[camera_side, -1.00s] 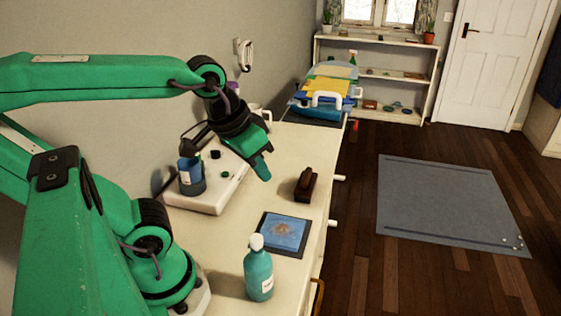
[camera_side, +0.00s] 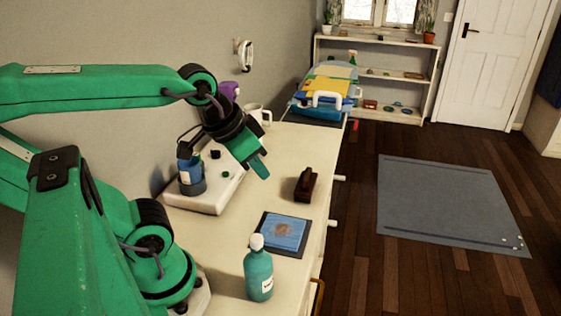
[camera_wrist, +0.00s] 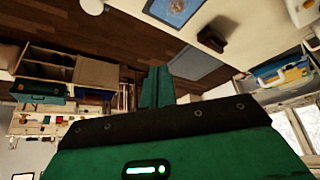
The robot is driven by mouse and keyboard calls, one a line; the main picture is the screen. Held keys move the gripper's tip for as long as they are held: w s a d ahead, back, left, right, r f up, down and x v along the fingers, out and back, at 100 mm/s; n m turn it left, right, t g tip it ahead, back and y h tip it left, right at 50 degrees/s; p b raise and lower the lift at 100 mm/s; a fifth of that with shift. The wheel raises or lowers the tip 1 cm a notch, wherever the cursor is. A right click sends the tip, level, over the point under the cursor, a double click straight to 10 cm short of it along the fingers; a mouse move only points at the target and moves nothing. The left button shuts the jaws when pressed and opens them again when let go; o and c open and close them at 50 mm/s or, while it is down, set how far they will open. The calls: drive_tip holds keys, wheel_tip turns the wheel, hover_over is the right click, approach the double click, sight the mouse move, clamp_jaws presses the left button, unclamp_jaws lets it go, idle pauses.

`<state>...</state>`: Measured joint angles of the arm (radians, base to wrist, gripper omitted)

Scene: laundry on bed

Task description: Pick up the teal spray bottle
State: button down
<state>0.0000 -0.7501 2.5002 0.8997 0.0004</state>
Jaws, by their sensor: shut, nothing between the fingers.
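The teal spray bottle (camera_side: 258,275) with a white top stands upright on the near end of the white worktop, in front of the blue picture. My gripper (camera_side: 263,171) is in the air over the worktop, well behind the bottle and apart from it. Its green fingers are together with nothing between them. In the wrist view the shut fingers (camera_wrist: 157,88) point away toward the room. A pale shape at the top edge of that view is cut off, and I cannot tell whether it is the bottle.
A blue picture on a dark mat (camera_side: 284,233) and a dark brown brush (camera_side: 306,185) lie on the worktop (camera_side: 225,238). A white scale-like device (camera_side: 208,203) carries a dark blue container (camera_side: 190,175). Folded cloths (camera_side: 325,88) are stacked at the far end.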

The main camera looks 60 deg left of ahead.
drive_tip(key=c, duration=1.1)
unclamp_jaws()
drive_tip(key=s+d+m+g, duration=0.1)
drive_tip(key=d+m+g, duration=0.1)
drive_tip(key=m, duration=0.7)
drive_tip(key=s+d+f+m+g, duration=0.1)
drive_tip(key=d+m+g, duration=0.1)
drive_tip(key=m, duration=0.8)
drive_tip(key=s+d+f+m+g, duration=0.1)
drive_tip(key=d+m, duration=0.1)
drive_tip(key=m, duration=0.7)
drive_tip(key=shift+s+d+f+m+g, duration=0.2)
drive_tip(key=shift+d+m+g, duration=0.1)
drive_tip(key=shift+d+g, duration=0.1)
drive_tip(key=m, duration=0.3)
drive_tip(key=shift+s+d+m+g, duration=0.25)
drive_tip(key=shift+d+m+g, duration=0.05)
drive_tip(key=shift+m+g, duration=0.1)
drive_tip(key=shift+f, duration=0.1)
